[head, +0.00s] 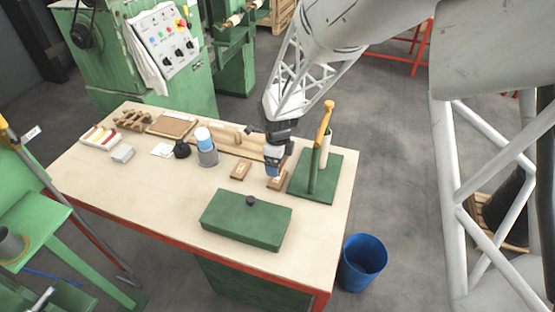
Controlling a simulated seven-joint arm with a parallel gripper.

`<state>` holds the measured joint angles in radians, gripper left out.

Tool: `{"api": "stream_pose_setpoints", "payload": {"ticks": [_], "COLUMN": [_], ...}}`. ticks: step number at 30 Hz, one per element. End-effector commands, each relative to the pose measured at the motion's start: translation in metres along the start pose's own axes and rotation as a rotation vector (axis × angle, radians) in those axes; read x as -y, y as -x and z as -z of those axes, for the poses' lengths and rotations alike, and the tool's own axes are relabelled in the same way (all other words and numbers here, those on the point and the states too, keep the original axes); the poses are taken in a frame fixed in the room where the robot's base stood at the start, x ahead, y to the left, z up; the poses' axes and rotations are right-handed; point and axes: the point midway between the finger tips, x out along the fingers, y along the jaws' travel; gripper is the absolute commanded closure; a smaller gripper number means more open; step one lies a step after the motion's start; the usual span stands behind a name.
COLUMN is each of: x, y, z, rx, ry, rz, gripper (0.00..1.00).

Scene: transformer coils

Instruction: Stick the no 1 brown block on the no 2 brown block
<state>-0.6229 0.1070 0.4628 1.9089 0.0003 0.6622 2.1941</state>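Two small brown blocks lie on the workbench in the head view. One brown block (240,171) lies left of my gripper, flat and clear of it. The other brown block (278,181) is right under my gripper, beside the green stand. Each has a small pale patch on top, but I cannot read which is no 1 or no 2. My gripper (273,169) points down, its tip at or just above the right block. The fingers are too small and dark to tell whether they are open or touch the block.
The green stand (325,184) with an orange-handled lever is close on the right. A green lidded box (235,222) sits in front. The bench's front left (140,190) is clear.

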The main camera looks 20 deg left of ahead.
Motion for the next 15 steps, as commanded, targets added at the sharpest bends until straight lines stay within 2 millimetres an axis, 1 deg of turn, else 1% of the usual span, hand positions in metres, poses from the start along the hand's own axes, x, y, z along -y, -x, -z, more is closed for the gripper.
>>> {"api": "stream_pose_setpoints", "payload": {"ticks": [15], "x": [0.000], "y": [-0.026], "z": [0.000], "rx": [0.000], "ry": [0.000], "rz": [-0.001], "gripper": [0.34]}}
